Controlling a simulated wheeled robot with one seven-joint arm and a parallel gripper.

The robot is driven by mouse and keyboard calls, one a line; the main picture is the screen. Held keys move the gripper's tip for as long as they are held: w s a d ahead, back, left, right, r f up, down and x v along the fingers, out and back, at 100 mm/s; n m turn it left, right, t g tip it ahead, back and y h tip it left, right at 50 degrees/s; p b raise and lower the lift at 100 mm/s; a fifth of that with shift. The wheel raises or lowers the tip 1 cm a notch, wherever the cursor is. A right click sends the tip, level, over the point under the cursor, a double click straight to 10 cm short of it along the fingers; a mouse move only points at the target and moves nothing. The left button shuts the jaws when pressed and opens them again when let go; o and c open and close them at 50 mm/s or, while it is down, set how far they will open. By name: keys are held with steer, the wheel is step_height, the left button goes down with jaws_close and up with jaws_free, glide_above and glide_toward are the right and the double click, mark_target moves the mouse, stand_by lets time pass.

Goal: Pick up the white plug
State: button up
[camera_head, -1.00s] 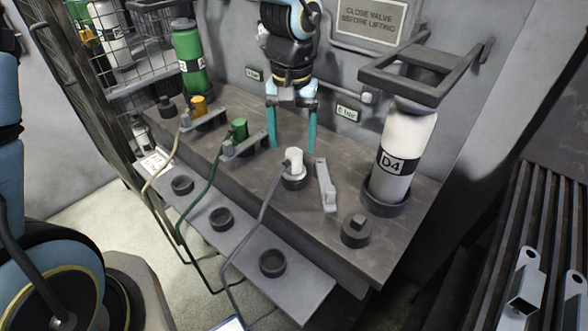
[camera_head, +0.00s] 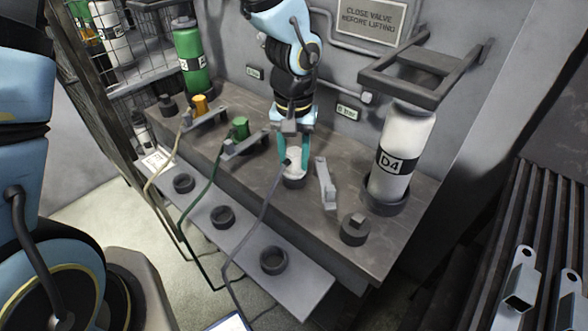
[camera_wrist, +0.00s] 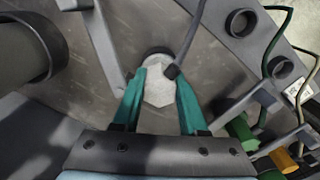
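The white plug (camera_head: 294,160) stands upright at its dark round socket (camera_head: 294,183) on the grey bench, with a grey cable leaving its side. My gripper (camera_head: 294,160) points down from above, with one teal finger on each side of the plug. In the wrist view the plug (camera_wrist: 158,90) fills the space between the fingertips (camera_wrist: 158,78), and both fingers appear to touch its sides. The gripper looks shut on it.
A grey lever bracket (camera_head: 325,184) stands close to the plug's right. Beyond are the white D4 cylinder (camera_head: 395,150) and a dark capped fitting (camera_head: 354,230). Green (camera_head: 240,128) and orange (camera_head: 199,105) plugs are to the left. Empty rings, including one (camera_head: 273,261), line the front shelf.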

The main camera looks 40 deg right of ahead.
jaws_close()
stand_by(0.4)
